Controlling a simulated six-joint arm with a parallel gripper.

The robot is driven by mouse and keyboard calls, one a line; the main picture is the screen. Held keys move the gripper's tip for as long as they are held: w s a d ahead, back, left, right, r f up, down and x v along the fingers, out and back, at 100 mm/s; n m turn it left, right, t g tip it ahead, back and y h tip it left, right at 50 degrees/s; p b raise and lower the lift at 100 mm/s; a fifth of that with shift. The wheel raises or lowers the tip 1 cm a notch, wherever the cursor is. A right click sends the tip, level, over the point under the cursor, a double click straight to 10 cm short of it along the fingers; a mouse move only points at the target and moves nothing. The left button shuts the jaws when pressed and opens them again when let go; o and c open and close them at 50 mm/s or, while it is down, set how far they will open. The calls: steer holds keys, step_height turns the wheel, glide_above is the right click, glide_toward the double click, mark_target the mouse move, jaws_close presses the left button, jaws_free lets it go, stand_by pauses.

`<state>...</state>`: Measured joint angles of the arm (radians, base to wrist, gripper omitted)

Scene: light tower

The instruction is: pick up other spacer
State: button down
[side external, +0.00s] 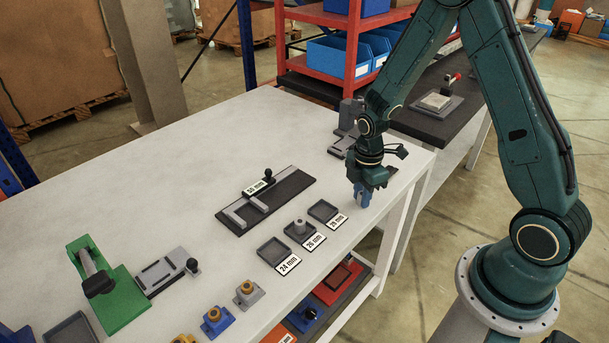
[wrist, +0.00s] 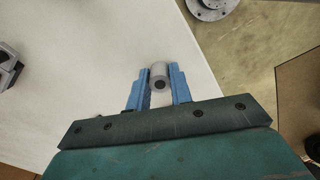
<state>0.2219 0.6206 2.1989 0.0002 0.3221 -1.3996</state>
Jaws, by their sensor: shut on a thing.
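My gripper (side external: 362,201) points down low over the white table's right edge, to the right of the labelled trays. In the wrist view its blue fingers (wrist: 159,68) are shut on a grey, round spacer (wrist: 158,74) with a dark hole in its end. In the side view the fingers hide this spacer. Another grey spacer (side external: 299,227) stands upright in the middle tray (side external: 291,235), labelled 26 mm. The tray labelled 24 mm (side external: 273,251) looks empty, and so does the far tray (side external: 323,211), whose label is hard to read.
A dark plate with a grey sliding fixture (side external: 266,200) lies left of the trays. A grey fixture (side external: 343,147) stands behind my gripper. A green fixture (side external: 112,303) and a grey clamp plate (side external: 166,271) are at the near left. The table's back left is clear.

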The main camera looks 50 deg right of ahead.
mark_target(361, 193)
steer(key=shift+r, duration=0.1)
step_height(361, 193, up, 20)
stand_by(0.9)
steer(key=shift+w, duration=0.1)
stand_by(0.4)
